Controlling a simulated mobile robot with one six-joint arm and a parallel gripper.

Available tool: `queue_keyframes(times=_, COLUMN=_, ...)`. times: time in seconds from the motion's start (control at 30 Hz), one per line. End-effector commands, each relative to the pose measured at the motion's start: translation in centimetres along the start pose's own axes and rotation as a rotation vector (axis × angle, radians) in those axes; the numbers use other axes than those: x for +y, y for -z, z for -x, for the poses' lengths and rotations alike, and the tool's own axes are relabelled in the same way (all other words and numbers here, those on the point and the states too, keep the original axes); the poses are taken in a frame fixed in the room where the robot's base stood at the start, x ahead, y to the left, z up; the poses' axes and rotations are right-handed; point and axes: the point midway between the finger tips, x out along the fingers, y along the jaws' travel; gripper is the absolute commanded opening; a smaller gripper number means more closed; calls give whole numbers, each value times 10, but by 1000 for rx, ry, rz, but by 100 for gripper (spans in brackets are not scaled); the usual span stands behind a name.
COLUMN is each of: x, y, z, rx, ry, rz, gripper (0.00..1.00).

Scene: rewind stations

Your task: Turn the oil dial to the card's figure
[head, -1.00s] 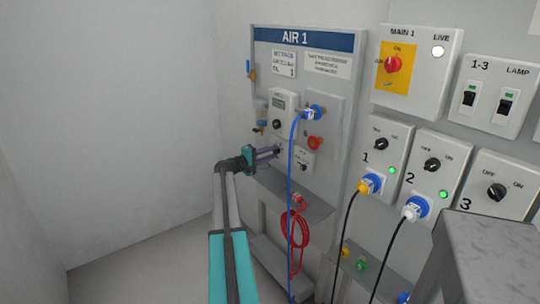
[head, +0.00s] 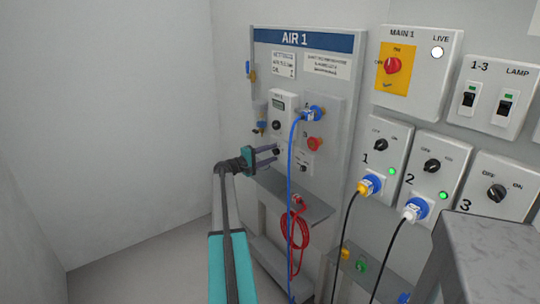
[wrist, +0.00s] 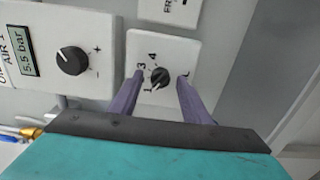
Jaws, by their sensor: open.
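The oil dial (wrist: 160,77) is a small black knob on a white plate with figures around it, 1, 3 and 4 readable. A pale mark on the knob appears to face the 1. In the head view the dial (head: 277,150) sits low on the AIR 1 panel, beside my fingers. My gripper (head: 272,156) is open. In the wrist view its purple fingers stand on either side of the dial, with gaps to the knob. The settings card (head: 284,63) is high on the panel; its small print is too blurred to read surely now.
The air regulator (wrist: 68,62) with its black knob and 5.5 bar display is close by. A second small plate (head: 303,166) lies just right of the dial. A blue hose (head: 291,190) hangs to the right of my gripper, and a shelf (head: 300,205) juts out below.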

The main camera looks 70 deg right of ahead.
Motion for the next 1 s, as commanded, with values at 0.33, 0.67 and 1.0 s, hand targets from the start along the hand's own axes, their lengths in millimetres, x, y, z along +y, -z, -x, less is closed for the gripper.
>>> queue_keyframes(times=0.33, x=-1, y=0, z=34, rx=2, ry=0, rz=0, gripper=43)
queue_keyframes(times=0.67, x=0, y=0, z=87, rx=3, ry=-1, rz=0, gripper=43)
queue_keyframes(times=1.0, x=0, y=1, z=130, rx=2, ry=-1, rz=0, gripper=43)
